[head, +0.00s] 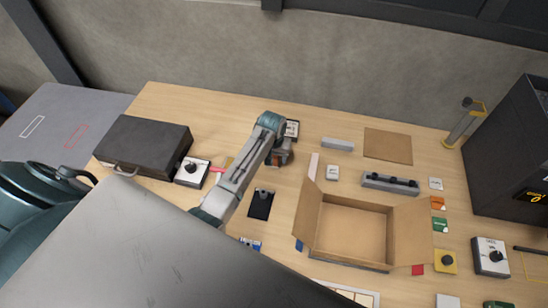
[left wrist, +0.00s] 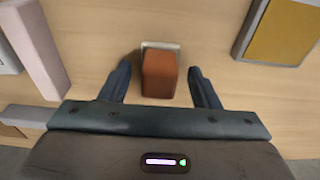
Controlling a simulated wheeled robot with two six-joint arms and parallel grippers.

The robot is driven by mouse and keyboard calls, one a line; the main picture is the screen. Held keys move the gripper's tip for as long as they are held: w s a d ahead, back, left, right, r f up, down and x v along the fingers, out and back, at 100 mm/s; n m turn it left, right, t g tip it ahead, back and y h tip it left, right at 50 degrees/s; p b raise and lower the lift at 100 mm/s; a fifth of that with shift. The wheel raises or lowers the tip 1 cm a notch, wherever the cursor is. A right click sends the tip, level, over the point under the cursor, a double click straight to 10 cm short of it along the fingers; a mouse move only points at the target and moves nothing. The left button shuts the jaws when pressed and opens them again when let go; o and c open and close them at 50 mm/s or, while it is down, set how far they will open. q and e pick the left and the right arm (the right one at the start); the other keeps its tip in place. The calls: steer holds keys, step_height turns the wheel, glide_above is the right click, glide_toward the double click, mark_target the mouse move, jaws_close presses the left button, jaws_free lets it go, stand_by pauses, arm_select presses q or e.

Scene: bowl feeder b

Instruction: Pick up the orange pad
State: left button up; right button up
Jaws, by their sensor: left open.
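The orange pad (left wrist: 159,75) shows in the left wrist view as a small orange-brown block with a pale edge at its far end. It lies on the wooden table between the fingers of my left gripper (left wrist: 159,67). The fingers are open, one on each side, with a gap visible to both sides of the pad. In the head view my left gripper (head: 280,156) points down over the table left of the cardboard box, and I cannot make out the pad beneath it. My right gripper is not in view.
An open cardboard box (head: 352,232) stands to the right. A black case (head: 143,146) and a knob box (head: 192,172) are at the left. A black plate (head: 261,204) lies in front of the gripper. A brown sheet (head: 388,146) lies at the back.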

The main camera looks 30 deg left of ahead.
arm_select(q)
steer(key=shift+f, duration=0.1)
steer(key=c, duration=0.9)
steer(key=shift+c, duration=0.9)
steer(key=shift+w+r+b, duration=0.1)
steer(key=shift+r+b, duration=0.2)
steer(key=shift+r, duration=0.15)
step_height(320, 180, up, 8)
steer(key=b, duration=0.2)
steer(key=shift+r+b, duration=0.25)
steer(key=shift+b, duration=0.15)
steer(key=shift+r, duration=0.35)
